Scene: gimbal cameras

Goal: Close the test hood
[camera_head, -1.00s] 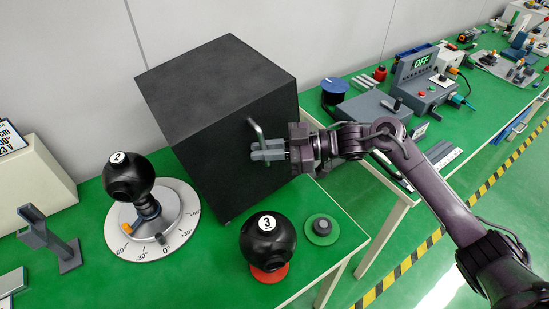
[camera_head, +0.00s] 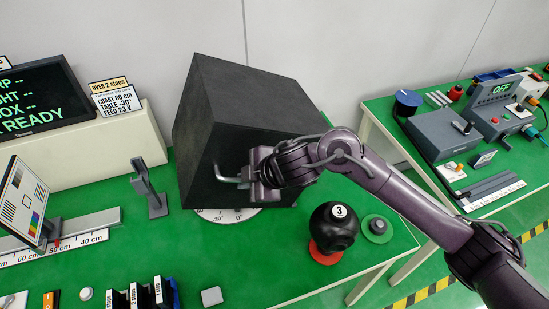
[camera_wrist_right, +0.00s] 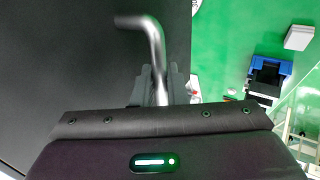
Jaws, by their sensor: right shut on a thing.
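The test hood (camera_head: 245,100) is a large black box on the green bench in the head view. It stands over the turntable (camera_head: 238,216), whose white scale rim shows only along the hood's lower front edge. Anything else on the turntable is hidden. A bent metal handle (camera_head: 228,180) sticks out of the hood's front face. My right gripper (camera_head: 254,177) is shut on the handle, close to that face. In the right wrist view the handle (camera_wrist_right: 152,38) rises between the fingers, beside the dark hood panel (camera_wrist_right: 80,60). My left gripper is not in view.
A black ball marked 3 (camera_head: 334,226) on a red base stands right of the hood, near a green round base (camera_head: 377,228). A grey post (camera_head: 148,188) stands to the left, with a chart (camera_head: 25,203) on a rail.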

